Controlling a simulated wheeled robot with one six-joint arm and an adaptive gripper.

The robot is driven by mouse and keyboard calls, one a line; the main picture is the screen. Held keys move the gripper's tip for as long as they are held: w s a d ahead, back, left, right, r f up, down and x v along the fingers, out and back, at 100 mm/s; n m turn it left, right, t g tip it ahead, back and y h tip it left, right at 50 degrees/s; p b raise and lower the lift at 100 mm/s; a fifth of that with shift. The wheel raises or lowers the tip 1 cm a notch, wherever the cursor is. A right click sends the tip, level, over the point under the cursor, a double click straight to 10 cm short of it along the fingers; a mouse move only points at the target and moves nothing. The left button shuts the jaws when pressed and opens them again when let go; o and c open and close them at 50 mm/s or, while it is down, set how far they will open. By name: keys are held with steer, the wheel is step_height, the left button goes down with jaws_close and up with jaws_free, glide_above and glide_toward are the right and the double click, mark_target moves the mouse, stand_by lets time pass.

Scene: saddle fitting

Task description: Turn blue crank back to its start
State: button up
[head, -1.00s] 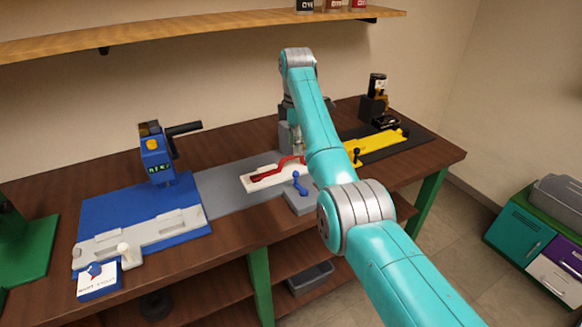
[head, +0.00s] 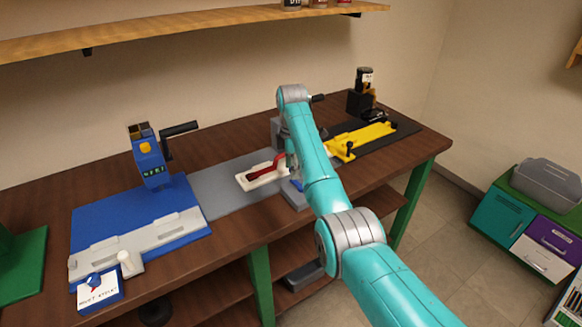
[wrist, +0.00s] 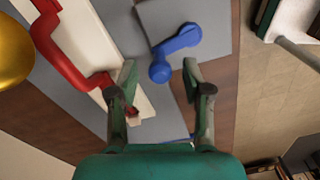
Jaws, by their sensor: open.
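The blue crank (wrist: 176,48) shows in the wrist view as a short arm with a rounded knob, mounted on a grey block (wrist: 207,15). In the head view only a small part of the crank (head: 297,184) shows beside my arm. My gripper (wrist: 164,76) is open in the wrist view, with one finger on each side below the crank's knob. The knob lies just ahead of the gap between the fingertips. I cannot tell whether either finger touches it. My gripper is hidden behind my arm in the head view.
A red handle (wrist: 60,55) on a white plate (wrist: 90,35) lies close left of my gripper. A yellow fixture (head: 365,138) stands further right on the bench, and a blue station (head: 140,215) at left. A gold round thing (wrist: 12,50) shows at the wrist view's edge.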

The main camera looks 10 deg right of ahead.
jaws_close()
steer(key=shift+w+d+m, duration=0.1)
steer(key=shift+m, duration=0.2)
steer(key=m, duration=0.2)
steer(key=d+m, duration=0.1)
steer(key=shift+w+d+m, duration=0.2)
steer(key=shift+m, duration=0.2)
steer(key=m, duration=0.1)
steer(key=d+m, duration=0.1)
steer(key=m, duration=0.2)
steer(key=shift+d+m, duration=0.3)
steer(key=shift+d, duration=0.05)
steer(key=m, duration=0.1)
steer(key=d+m, duration=0.1)
steer(key=shift+s+m, duration=0.25)
steer(key=shift+m, duration=0.05)
steer(key=m, duration=0.1)
steer(key=s+d+m, duration=0.1)
steer(key=m, duration=0.1)
steer(key=shift+m, duration=0.3)
steer(key=shift+s+d+m, duration=0.15)
steer(key=shift+s+m, duration=0.1)
steer(key=shift+m, duration=0.7)
steer(key=shift+s+d+m, duration=0.2)
steer(key=shift+s+m, duration=0.1)
steer(key=shift+m, duration=0.6)
steer(key=shift+s+d+m, duration=0.15)
steer(key=shift+s+m, duration=0.1)
steer(key=shift+m, duration=0.7)
